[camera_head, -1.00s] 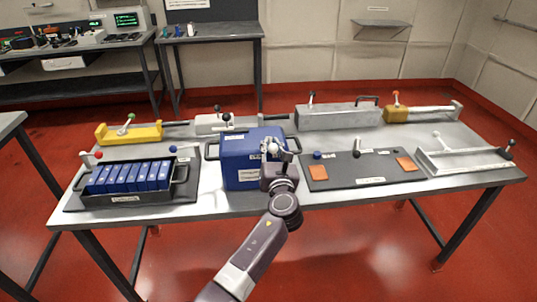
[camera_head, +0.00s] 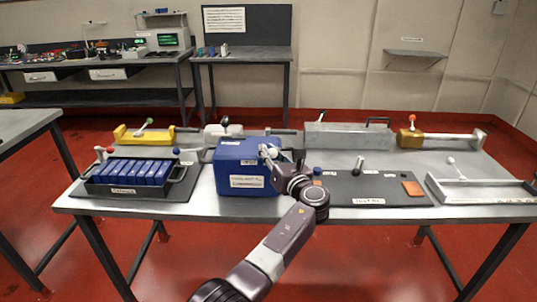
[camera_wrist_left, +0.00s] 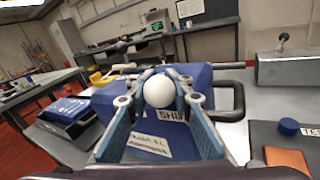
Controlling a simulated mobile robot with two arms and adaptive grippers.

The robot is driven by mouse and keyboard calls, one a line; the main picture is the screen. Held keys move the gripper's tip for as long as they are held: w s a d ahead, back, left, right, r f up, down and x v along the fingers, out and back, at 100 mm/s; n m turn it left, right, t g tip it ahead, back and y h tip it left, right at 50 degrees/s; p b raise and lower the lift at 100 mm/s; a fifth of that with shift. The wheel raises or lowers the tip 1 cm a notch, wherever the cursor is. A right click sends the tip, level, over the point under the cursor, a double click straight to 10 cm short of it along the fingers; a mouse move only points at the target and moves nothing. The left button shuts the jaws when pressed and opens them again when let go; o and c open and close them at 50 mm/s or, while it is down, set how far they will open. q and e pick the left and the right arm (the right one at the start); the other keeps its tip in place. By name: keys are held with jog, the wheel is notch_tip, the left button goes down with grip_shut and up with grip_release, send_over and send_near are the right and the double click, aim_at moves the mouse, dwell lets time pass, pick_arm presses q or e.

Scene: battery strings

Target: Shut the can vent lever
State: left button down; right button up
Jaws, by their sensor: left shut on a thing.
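The can is a blue box (camera_head: 238,172) with white labels, standing on the metal table. It also shows in the wrist view (camera_wrist_left: 165,142), below and behind the fingers. The vent lever has a white ball knob (camera_head: 264,149) at the can's top front right; its arm is mostly hidden. My left gripper (camera_head: 271,154) reaches in from the lower right of the can and is shut on the knob. In the wrist view the knob (camera_wrist_left: 159,90) sits between the two fingertips, with a label reading "SHU..." partly hidden just right of it. My right gripper is not in view.
A black tray of blue cells (camera_head: 130,190) stands left of the can. A dark mat (camera_head: 375,189) with an orange pad (camera_head: 412,188) lies to the right. A yellow fixture (camera_head: 145,135) and a grey box (camera_head: 347,135) stand behind. Bare table shows along the front edge.

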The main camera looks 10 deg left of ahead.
pick_arm(q)
jog(key=c, duration=1.7)
grip_release()
jog(key=shift+d, duration=0.1)
jog(key=v, duration=0.7)
jog(key=shift+s+d, duration=0.15)
jog(key=shift+c, duration=0.3)
